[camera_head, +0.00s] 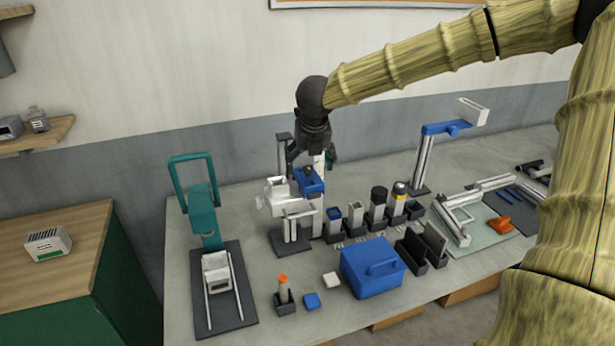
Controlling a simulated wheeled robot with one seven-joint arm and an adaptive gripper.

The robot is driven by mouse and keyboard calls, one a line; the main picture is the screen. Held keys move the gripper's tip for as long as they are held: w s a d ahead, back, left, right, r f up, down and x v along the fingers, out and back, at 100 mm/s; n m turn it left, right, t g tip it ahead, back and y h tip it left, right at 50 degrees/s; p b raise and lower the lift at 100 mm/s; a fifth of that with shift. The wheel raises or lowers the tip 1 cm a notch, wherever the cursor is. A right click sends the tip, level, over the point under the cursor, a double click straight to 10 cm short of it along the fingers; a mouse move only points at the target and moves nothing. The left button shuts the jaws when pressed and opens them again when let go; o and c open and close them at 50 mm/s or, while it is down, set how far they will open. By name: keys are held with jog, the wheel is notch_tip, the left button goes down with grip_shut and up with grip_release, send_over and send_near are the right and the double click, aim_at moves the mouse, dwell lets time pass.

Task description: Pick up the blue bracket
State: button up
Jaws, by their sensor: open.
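My gripper (311,158) hangs from the arm over the back of the grey worktable, fingers apart and pointing down. A blue bracket-like piece (309,182) sits on a white device just below and in front of the gripper. A white upright post shows between and below the fingers. Whether the fingers touch the blue piece I cannot tell. Another blue bracket-shaped part (446,128) is on top of a tall stand at the right, with a white block on it. The picture does not settle which one is the blue bracket.
A teal press (203,217) stands at the left. Several small holders (356,215) line the table's middle. A tray with an orange piece (500,224) is at the right.

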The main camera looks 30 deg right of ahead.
jog(key=shift+p+x, duration=0.45)
jog(key=shift+x, duration=1.05)
jog(key=shift+c, duration=0.5)
jog(key=c, duration=1.2)
jog(key=shift+r, duration=0.1)
